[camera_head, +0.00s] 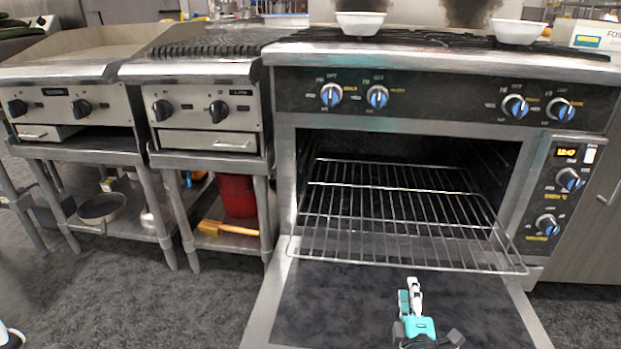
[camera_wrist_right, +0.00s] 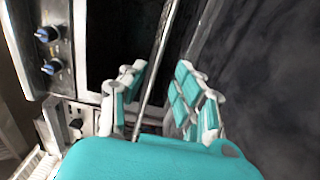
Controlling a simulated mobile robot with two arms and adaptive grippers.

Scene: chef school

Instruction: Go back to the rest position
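My right gripper (camera_head: 410,290) is low in the middle of the head view, above the lowered oven door (camera_head: 330,300) and just in front of the pulled-out wire rack (camera_head: 400,215). In the right wrist view its teal and white fingers (camera_wrist_right: 160,100) stand apart, so the gripper is open. A thin metal bar, seemingly the rack's front edge (camera_wrist_right: 157,55), shows in the gap between them; I cannot tell whether they touch it. No object is held. My left gripper does not show clearly; only a small white part is at the head view's lower left corner.
The oven (camera_head: 400,145) is open and its rack is empty. Two white bowls (camera_head: 360,22) (camera_head: 517,31) stand on the stove top. A pan (camera_head: 101,207) and a red bucket (camera_head: 237,195) are on the low shelves at left. Dark carpet (camera_head: 150,300) is clear left of the door.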

